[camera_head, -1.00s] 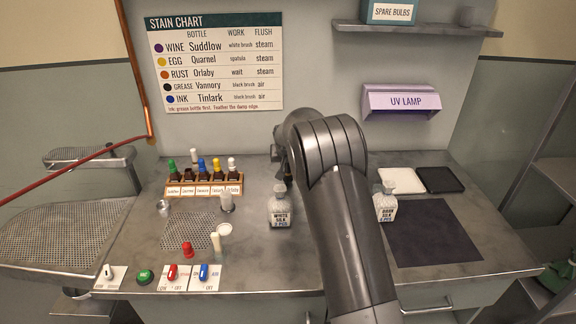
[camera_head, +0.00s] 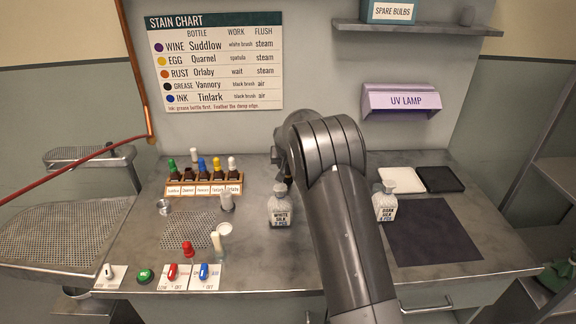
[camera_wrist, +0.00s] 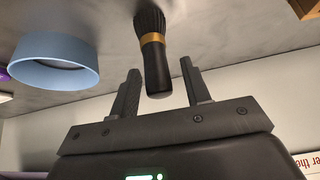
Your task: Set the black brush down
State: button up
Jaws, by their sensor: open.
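In the wrist view the black brush (camera_wrist: 152,45) has dark bristles, a gold band and a black handle. It appears to stand on its bristles on the grey counter, with the handle end toward my gripper. My gripper (camera_wrist: 158,72) is open, its two fingers on either side of the handle with visible gaps, not touching it. In the head view my arm hides most of the gripper and brush. A small dark piece (camera_head: 288,181) shows left of the arm, too small to tell apart.
A light blue ring-shaped thing (camera_wrist: 55,62) is beside the brush in the wrist view. A bottle rack (camera_head: 204,187) is left; a dark mat (camera_head: 435,232) lies right.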

jog(key=v, duration=1.2)
jog(key=s+d+r, duration=0.4)
jog(key=s+r, duration=0.2)
jog(key=s, duration=0.5)
jog(key=s+d+r, duration=0.4)
jog(key=s+r, duration=0.2)
jog(key=s, duration=0.4)
jog(key=s+d+f, duration=0.1)
jog(key=s, duration=1.1)
jog(key=s+d+f+g, duration=0.1)
jog(key=s+d+f, duration=0.1)
jog(key=s, duration=1.1)
jog(key=shift+n, duration=0.3)
jog(key=shift+d, duration=0.1)
